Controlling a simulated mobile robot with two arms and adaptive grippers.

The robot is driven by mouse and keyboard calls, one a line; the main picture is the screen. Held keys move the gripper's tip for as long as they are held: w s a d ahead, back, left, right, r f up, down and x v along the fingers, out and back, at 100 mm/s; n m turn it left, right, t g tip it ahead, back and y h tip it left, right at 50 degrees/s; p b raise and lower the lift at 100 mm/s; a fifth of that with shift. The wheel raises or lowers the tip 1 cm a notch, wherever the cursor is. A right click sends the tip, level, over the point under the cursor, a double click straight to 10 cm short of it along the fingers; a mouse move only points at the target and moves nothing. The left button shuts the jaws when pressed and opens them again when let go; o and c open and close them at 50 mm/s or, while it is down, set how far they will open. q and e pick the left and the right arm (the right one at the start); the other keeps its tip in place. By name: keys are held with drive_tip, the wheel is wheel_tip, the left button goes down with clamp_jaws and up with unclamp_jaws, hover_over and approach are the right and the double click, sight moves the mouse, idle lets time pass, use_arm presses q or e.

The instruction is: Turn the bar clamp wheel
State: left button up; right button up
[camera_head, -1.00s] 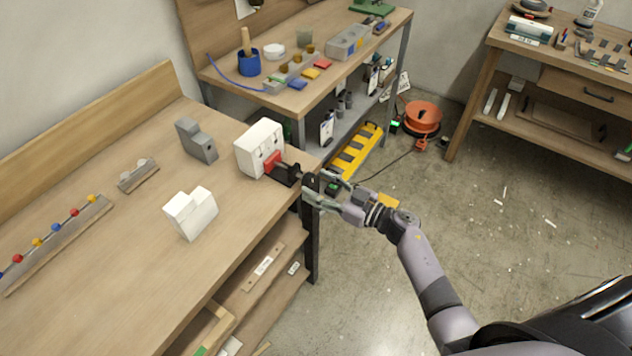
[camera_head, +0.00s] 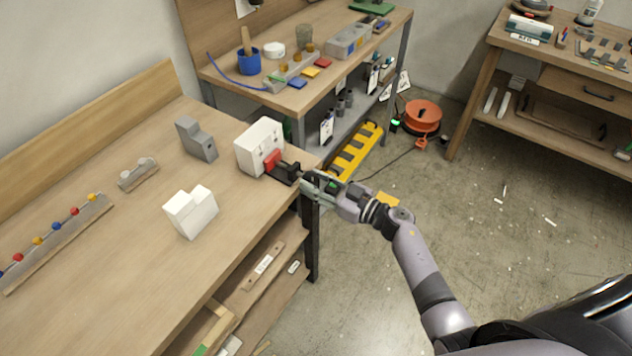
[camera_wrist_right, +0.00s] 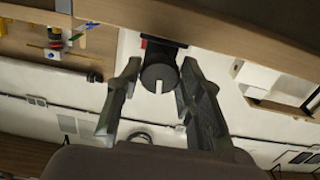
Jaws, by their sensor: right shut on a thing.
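The bar clamp (camera_head: 285,172) is dark with a red part (camera_head: 271,160). It sits at the right edge of the wooden workbench, against a white block (camera_head: 257,146). Its wheel (camera_wrist_right: 160,76), a dark round knob with a white mark on its face, shows in the right wrist view. My right gripper (camera_head: 310,182) reaches the wheel from the right, off the bench edge. In the right wrist view its fingers (camera_wrist_right: 161,68) stand on both sides of the wheel, shut on it. In the head view the fingers hide most of the wheel. My left gripper is not in view.
On the workbench (camera_head: 110,260) are a white stepped block (camera_head: 190,212), a grey block (camera_head: 196,139) and a bead rail (camera_head: 55,243). A second bench (camera_head: 225,80) stands behind. Open floor (camera_head: 500,250) lies to the right, with an orange cable reel (camera_head: 422,116).

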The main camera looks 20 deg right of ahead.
drive_tip(key=shift+c, duration=1.2)
drive_tip(key=shift+n, duration=0.3)
